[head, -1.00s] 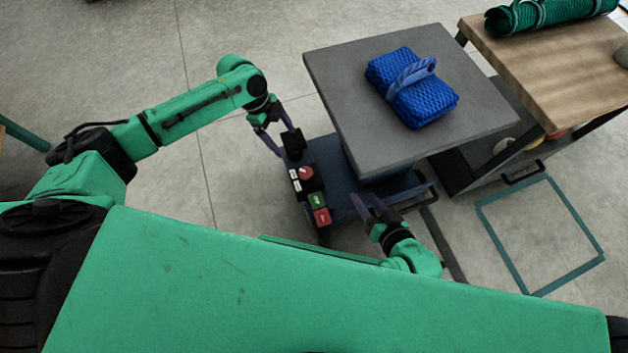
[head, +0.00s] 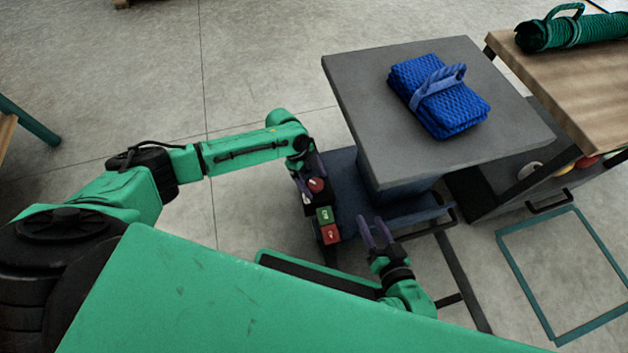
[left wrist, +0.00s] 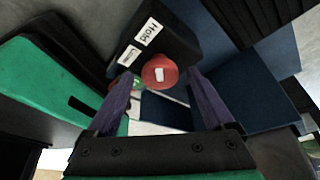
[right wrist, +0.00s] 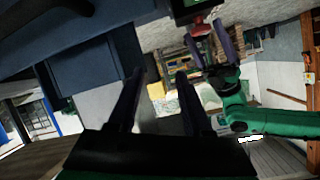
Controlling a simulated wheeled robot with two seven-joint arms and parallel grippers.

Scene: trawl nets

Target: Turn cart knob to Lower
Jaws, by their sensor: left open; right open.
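The cart knob (head: 316,185) is a round red dial on the black control box of the blue cart (head: 345,190). In the left wrist view the knob (left wrist: 160,72) shows a white mark, and a label (left wrist: 148,31) beside it reads "Hold". A second white label (left wrist: 129,55) is too small to read surely. My left gripper (left wrist: 160,80) is open, with one purple finger on each side of the knob; contact cannot be told. In the head view my left gripper (head: 308,172) partly hides the box. My right gripper (head: 374,230) is open and empty beside the cart.
A green button (head: 325,215) and a red button (head: 330,234) sit nearer me on the box. A grey platform (head: 365,120) carries a folded blue net (head: 438,95). A wooden table (head: 570,85) with a green net roll (head: 565,32) stands right. A teal frame (head: 520,270) marks the floor.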

